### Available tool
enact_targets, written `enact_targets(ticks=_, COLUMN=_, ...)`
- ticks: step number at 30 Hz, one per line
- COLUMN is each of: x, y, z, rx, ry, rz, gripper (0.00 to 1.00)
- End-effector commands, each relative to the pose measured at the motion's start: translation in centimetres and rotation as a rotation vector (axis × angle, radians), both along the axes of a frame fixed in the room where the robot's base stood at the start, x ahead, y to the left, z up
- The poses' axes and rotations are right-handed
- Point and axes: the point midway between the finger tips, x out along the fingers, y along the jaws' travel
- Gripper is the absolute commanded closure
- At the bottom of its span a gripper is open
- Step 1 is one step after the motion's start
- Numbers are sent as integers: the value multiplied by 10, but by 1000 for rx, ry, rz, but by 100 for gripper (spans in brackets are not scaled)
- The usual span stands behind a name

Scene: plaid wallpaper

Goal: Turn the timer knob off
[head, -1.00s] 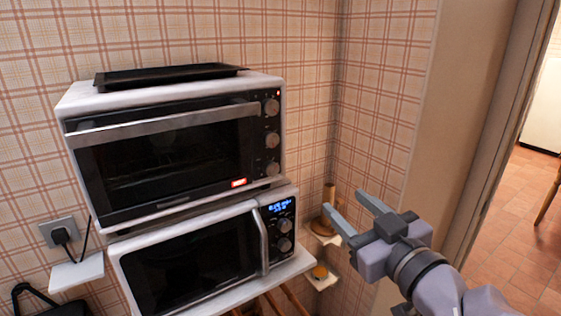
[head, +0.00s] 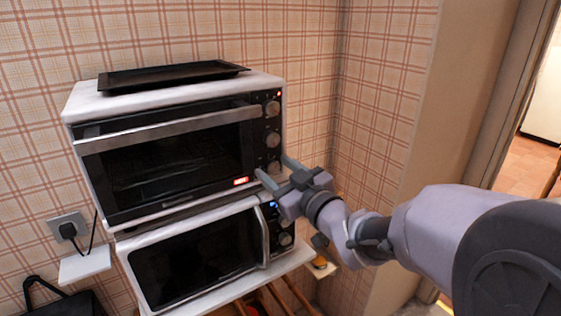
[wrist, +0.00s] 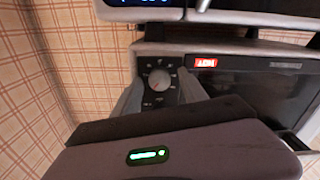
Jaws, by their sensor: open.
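A toaster oven (head: 180,165) with a white body and black front stands on a microwave (head: 190,262). Its right-hand panel carries a column of round knobs: a top knob (head: 272,108), a middle knob (head: 272,139) and a lowest knob (head: 273,167). I cannot read which is the timer. My gripper (head: 272,165) is open at the lowest knob. In the upside-down wrist view, this grey knob (wrist: 159,79) shows between the two fingers (wrist: 159,85), with marks around it. I cannot tell whether the fingers touch it.
A black tray (head: 170,73) lies on the toaster oven. The microwave's blue display (wrist: 150,3) is just below the knob panel, partly hidden by my gripper in the head view. The plaid side wall (head: 385,110) is close on the right. A socket (head: 68,226) is at left.

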Motion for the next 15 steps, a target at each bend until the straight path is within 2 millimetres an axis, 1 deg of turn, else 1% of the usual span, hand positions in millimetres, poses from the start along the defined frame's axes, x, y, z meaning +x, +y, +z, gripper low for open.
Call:
enact_targets(ticks=8, x=2, y=1, z=0, rx=0, ry=0, rz=0, gripper=50)
enact_targets(ticks=11, x=2, y=1, z=0, rx=0, ry=0, rz=0, gripper=67)
enact_targets(ticks=15, x=2, y=1, z=0, rx=0, ry=0, rz=0, gripper=95)
